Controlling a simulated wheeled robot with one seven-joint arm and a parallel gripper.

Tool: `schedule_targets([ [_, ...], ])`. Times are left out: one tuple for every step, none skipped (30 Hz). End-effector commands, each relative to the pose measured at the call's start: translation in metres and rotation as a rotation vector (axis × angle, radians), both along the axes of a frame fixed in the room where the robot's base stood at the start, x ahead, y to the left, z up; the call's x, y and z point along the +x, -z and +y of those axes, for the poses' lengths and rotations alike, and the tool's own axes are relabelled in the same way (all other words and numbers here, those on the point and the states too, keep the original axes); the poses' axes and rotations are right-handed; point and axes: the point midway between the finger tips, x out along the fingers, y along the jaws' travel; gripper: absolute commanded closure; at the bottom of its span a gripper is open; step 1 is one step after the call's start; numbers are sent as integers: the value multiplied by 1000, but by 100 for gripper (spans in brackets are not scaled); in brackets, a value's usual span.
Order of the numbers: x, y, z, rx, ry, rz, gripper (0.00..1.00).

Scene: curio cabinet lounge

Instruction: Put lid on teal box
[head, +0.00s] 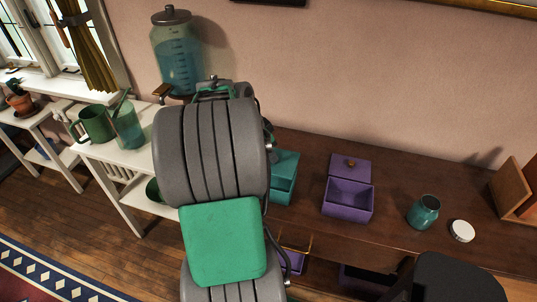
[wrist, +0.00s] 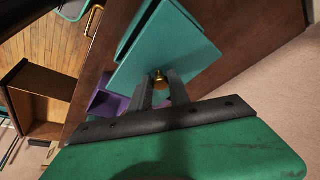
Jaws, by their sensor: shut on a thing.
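In the wrist view my gripper (wrist: 161,88) is shut on the small gold knob (wrist: 158,80) of a flat, square teal lid (wrist: 185,42). A teal edge with a dark gap shows along the lid's upper left side; it looks like part of the teal box. In the head view the teal box (head: 283,186) is on the dark wooden top, partly behind my arm. My gripper is hidden behind the arm there. I cannot tell whether the lid touches the box or is fully lined up with it.
A purple box (head: 348,202) stands open to the right, with its lid (head: 350,165) behind it. A teal jar (head: 424,211) and a white round lid (head: 462,231) are farther right on the dark wooden cabinet (head: 400,185). A white table (head: 112,152) with a green mug (head: 93,124) is left.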

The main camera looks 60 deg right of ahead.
Motion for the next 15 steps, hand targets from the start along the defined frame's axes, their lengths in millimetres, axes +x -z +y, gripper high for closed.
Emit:
schedule_targets([
  [0,0,0,0,-1,0,100],
  [0,0,0,0,-1,0,100],
  [1,0,0,0,-2,0,100],
  [1,0,1,0,-2,0,100],
  [1,1,1,-1,-3,0,100],
  [2,2,2,-1,-4,0,100],
  [2,4,2,0,-3,1,100],
  [1,7,2,0,-3,1,100],
  [2,11,2,1,-3,1,100],
  [1,14,2,1,-3,1,100],
  [1,18,2,1,-3,1,100],
  [2,23,2,1,-3,1,100],
  [2,27,2,1,-3,1,100],
  [2,31,2,1,-3,1,100],
  [2,36,2,1,-3,1,100],
])
